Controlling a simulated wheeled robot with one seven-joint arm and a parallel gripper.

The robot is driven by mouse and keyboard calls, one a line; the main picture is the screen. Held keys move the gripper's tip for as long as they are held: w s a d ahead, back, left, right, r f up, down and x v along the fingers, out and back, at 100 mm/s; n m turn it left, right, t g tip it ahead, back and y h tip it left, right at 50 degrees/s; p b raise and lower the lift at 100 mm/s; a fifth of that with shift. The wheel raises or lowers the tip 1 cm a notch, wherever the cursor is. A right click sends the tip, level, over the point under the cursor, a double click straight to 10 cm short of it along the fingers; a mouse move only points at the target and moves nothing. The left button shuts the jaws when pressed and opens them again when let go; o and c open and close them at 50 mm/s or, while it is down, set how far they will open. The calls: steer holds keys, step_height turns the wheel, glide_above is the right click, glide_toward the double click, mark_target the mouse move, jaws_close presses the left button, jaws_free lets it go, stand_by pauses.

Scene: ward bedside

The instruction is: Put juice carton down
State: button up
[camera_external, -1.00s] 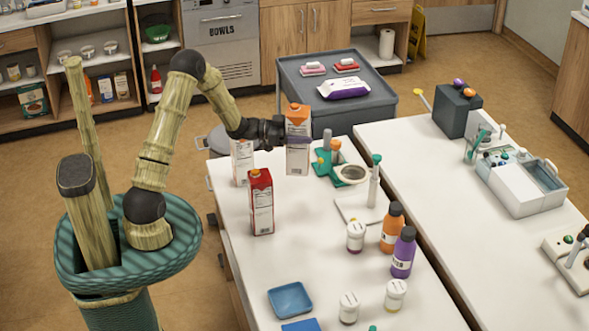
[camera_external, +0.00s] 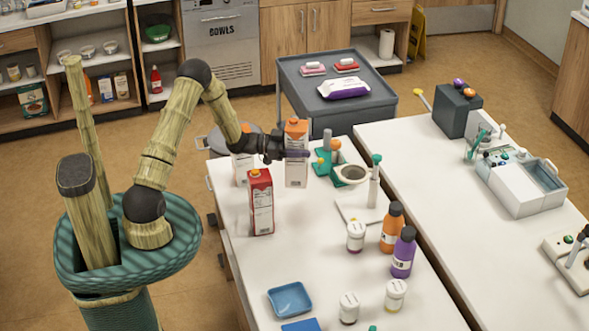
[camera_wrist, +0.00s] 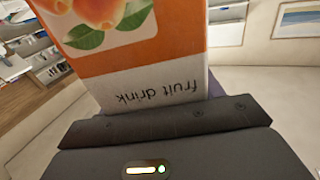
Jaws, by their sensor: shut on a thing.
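My gripper (camera_external: 290,154) is shut around the middle of an orange-topped white juice carton (camera_external: 297,172), which is upright at the far end of the near white table (camera_external: 225,185). I cannot tell whether its base touches the tabletop. In the wrist view the carton (camera_wrist: 140,65) fills the upper middle, with fruit pictures and upside-down "fruit drink" lettering. A red juice carton (camera_external: 261,208) stands nearer on the same table. Another orange-topped carton (camera_external: 240,168) stands behind my arm, partly hidden.
A green holder with a round dish (camera_external: 350,173) stands close right of the held carton. Several bottles, including an orange one (camera_external: 391,228) and a purple one (camera_external: 403,253), and a blue tray (camera_external: 290,299) stand nearer. The tabletop between red carton and bottles is mostly clear.

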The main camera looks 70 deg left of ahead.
mark_target(302, 175)
step_height(302, 175, down, 7)
steer(key=shift+f+p, duration=0.15)
steer(key=shift+p, duration=0.45)
steer(key=shift+f+p, duration=0.4)
steer(key=shift+f, duration=1.55)
steer(key=shift+f, duration=0.2)
steer(key=o, duration=1.5)
steer(key=shift+o, duration=0.2)
